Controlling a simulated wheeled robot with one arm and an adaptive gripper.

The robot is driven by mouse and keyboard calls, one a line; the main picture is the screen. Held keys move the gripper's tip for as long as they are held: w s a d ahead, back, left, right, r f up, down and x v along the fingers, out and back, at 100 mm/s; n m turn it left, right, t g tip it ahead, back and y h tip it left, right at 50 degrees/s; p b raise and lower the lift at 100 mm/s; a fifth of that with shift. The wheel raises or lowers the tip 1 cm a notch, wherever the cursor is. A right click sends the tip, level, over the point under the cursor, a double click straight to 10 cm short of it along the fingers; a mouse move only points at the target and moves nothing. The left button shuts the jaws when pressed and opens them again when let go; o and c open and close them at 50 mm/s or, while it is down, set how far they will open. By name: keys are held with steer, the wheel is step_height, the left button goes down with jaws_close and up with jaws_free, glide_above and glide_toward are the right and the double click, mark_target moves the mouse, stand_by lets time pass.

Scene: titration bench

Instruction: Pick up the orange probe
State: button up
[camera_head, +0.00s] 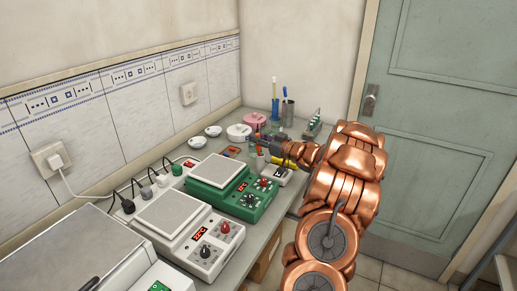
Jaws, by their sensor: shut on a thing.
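My gripper (259,140) is at the end of my copper-coloured arm, over the far part of the bench. It is shut on a slim upright orange-red piece, which looks like the orange probe (258,150). The probe is very small in this view, and the dark fingers hide its middle. I cannot tell whether its lower end touches the bench or anything below it.
Green (220,172) and white (172,215) hotplates line the bench (262,228). A small orange item (232,152) lies left of my gripper. A pink pot (255,119), white dishes (198,142) and a pen cup (288,108) stand behind. A yellow-and-white device (282,172) is close below my wrist.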

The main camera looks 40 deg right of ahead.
jaws_close()
step_height(320, 180, up, 10)
steer(key=shift+r+b, duration=0.1)
steer(key=shift+b, duration=0.5)
step_height(320, 180, up, 3)
steer(key=p, duration=0.4)
steer(key=shift+w+r, duration=0.15)
steer(key=shift+a, duration=0.1)
stand_by(0.3)
